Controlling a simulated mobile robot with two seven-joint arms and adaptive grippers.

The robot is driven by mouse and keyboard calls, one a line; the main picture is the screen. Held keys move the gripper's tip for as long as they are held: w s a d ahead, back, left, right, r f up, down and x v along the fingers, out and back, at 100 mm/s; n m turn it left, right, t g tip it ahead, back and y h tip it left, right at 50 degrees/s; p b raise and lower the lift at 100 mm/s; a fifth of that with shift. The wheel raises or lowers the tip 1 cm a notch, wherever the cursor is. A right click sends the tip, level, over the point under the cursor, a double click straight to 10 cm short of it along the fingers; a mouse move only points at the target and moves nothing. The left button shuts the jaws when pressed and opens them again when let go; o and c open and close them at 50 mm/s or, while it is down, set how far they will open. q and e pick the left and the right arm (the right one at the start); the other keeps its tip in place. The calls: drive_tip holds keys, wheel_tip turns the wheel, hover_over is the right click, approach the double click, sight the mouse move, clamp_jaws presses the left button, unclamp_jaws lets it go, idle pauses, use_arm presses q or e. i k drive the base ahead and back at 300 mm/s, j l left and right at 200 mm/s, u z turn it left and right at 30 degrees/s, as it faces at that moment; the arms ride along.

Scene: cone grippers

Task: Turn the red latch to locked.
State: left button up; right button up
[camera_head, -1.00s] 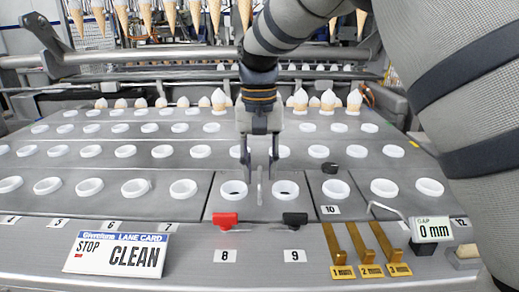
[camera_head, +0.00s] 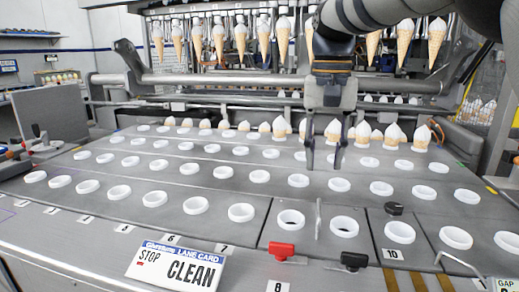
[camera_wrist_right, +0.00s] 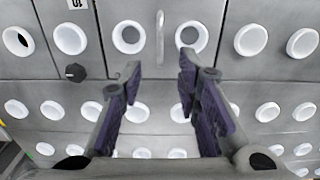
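The red latch (camera_head: 281,250) sits on the front edge of the panel at lane 8, below a white ring (camera_head: 291,219). It is not visible in the right wrist view. A black latch (camera_head: 353,261) is beside it at lane 9. A thin upright handle (camera_head: 318,218) stands between the two rings; it also shows in the right wrist view (camera_wrist_right: 160,37). My right gripper (camera_head: 323,165) points down above the panel, behind the handle, with fingers apart and nothing between them. The right wrist view shows both open fingers (camera_wrist_right: 159,70). My left gripper is not in view.
Rows of white rings cover the grey panel. Filled cones (camera_head: 393,136) stand along its back, and more cones (camera_head: 240,40) hang above. A black knob (camera_head: 394,208) is right of the handle. A lane card (camera_head: 176,265) reading STOP CLEAN lies at the front.

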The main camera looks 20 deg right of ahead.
sight(284, 252)
drive_tip(key=k+j, duration=0.8)
drive_tip(key=k, duration=0.05)
